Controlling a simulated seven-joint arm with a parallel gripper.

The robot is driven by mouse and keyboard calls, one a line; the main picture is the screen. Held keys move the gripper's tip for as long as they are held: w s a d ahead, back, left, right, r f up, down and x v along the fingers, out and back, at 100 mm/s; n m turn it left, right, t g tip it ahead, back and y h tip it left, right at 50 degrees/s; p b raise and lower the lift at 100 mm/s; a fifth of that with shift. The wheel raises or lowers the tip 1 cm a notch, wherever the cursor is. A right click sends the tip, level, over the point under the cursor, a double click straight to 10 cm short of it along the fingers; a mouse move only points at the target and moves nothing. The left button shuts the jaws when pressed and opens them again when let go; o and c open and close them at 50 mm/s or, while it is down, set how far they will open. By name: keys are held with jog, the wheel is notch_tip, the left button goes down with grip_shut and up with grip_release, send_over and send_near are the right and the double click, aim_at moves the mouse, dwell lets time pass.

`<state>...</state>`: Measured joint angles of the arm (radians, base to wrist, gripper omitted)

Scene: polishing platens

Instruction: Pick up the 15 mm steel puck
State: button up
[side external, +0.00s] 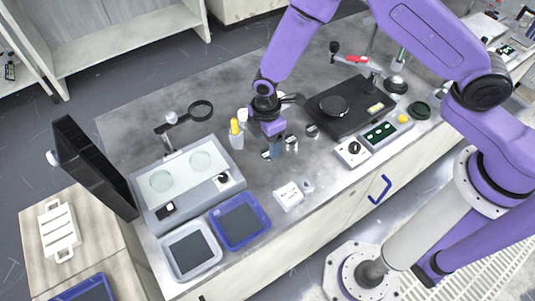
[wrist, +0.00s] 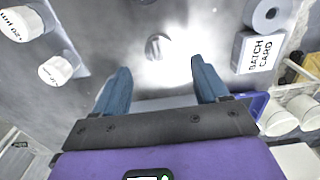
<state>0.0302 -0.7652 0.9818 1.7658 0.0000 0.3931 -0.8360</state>
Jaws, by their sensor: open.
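My gripper (side external: 272,152) is open and points down over the middle of the bench in the side external view. In the wrist view, its two blue fingers (wrist: 160,72) are spread with nothing between them. A small round steel puck (wrist: 157,46) lies on the grey bench just beyond the fingertips, roughly centred between them, in bright glare. In the side external view, small steel pieces stand just right of the fingers, one close by (side external: 291,143) and one farther right (side external: 312,130). I cannot read their sizes or tell which is the 15 mm one.
A white batch card block (wrist: 262,52) and a grey ring (wrist: 267,15) sit right in the wrist view. White-capped bottles (wrist: 57,68) stand left. In the side external view, a two-disc polishing unit (side external: 183,208), a blue tray (side external: 240,226) and a black platen unit (side external: 350,120) flank the gripper.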

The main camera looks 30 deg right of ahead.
aim_at(267, 154)
jog(key=shift+d+f, duration=0.15)
jog(key=shift+f, duration=2.4)
jog(key=c, duration=1.2)
